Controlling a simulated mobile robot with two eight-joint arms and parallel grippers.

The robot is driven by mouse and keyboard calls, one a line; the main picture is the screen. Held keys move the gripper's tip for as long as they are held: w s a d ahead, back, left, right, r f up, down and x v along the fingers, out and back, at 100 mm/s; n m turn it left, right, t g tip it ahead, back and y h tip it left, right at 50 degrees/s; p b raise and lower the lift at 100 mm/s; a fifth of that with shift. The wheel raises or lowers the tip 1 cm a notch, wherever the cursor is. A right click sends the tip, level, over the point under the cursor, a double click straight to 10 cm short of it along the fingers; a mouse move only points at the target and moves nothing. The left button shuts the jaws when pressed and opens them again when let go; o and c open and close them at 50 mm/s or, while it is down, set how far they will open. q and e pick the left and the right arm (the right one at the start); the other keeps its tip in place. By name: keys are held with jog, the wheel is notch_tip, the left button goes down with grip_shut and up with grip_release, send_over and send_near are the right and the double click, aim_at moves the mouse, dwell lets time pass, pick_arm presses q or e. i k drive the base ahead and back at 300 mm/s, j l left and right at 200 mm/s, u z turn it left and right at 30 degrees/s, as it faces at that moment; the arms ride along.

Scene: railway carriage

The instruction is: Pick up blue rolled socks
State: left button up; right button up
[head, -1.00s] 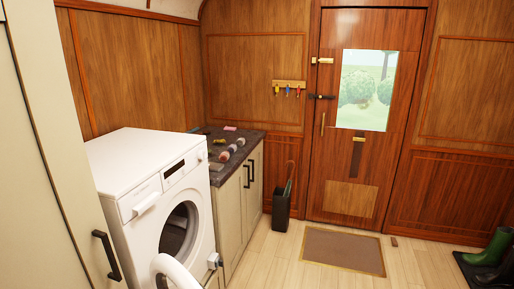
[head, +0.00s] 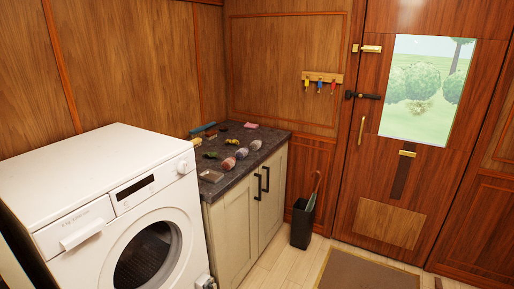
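Several small rolled bundles lie in a row on the dark worktop (head: 262,158) of the low cabinet. The nearest bundle (head: 228,163) looks reddish, the middle one (head: 241,154) pale, and the far one (head: 255,145) greyish-mauve. They are small, and I cannot tell which, if any, is the blue rolled socks. A long blue object (head: 203,128) lies at the back left of the worktop; its kind is unclear. Neither of my grippers shows in the head view.
A white washing machine (head: 85,175) stands left of the cabinet (head: 236,236). Other small items, including a pink one (head: 250,125) and a flat grey one (head: 211,175), share the worktop. A dark bin (head: 302,226) stands beyond the cabinet. Floor shows before the door mat (head: 365,272).

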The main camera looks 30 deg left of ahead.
aim_at(242, 153)
jog(key=i+u, duration=0.3)
jog(key=i, duration=0.15)
jog(key=i+l+u, duration=0.1)
jog(key=i+u, duration=0.15)
jog(key=i, duration=0.2)
jog(key=i+l+u, duration=0.15)
jog(key=i+u, duration=0.15)
jog(key=i, duration=0.15)
jog(key=i+j+u, duration=0.2)
jog(key=u, duration=0.25)
jog(key=i+u, duration=0.7)
jog(key=u, duration=0.2)
jog(key=i+j+u, duration=0.1)
jog(key=i, duration=0.35)
jog(key=j, duration=0.1)
